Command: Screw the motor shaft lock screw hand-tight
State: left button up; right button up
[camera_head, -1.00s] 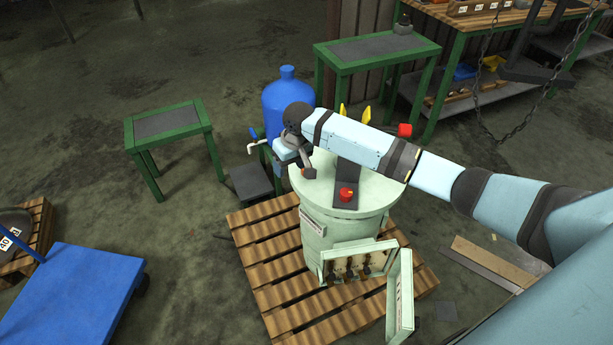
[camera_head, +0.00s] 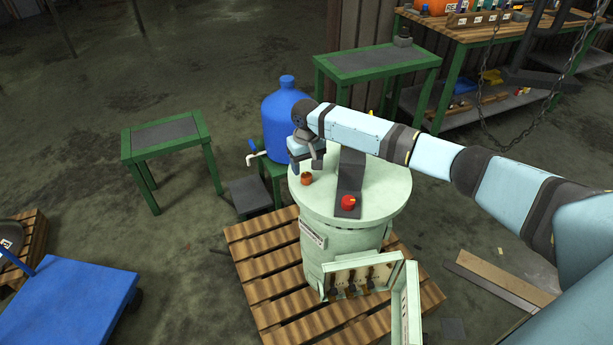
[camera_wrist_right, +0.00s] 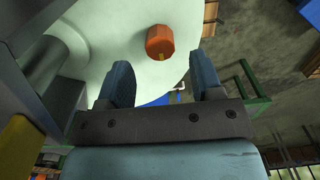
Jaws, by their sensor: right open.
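The green-white drum-shaped machine (camera_head: 385,200) stands upright on a pallet. A small orange-red knob-like screw (camera_head: 306,179) sits near the left rim of its top; I take it for the lock screw. A second red knob (camera_head: 347,202) is at the front end of a dark plate (camera_head: 350,172) on the top. My right gripper (camera_head: 308,165) is just behind the orange screw. In the right wrist view the faceted orange screw (camera_wrist_right: 160,42) lies beyond my open, empty fingers (camera_wrist_right: 160,78), roughly between them and apart from both. My left gripper is not in view.
An open panel box (camera_head: 405,300) hangs at the machine's front, above the wooden pallet (camera_head: 265,265). A blue bottle (camera_head: 287,120) stands behind left. Green tables (camera_head: 165,132) and a blue cart (camera_head: 70,300) stand around, with free floor between them.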

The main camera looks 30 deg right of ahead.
aim_at(306, 175)
jog(key=shift+f, duration=1.95)
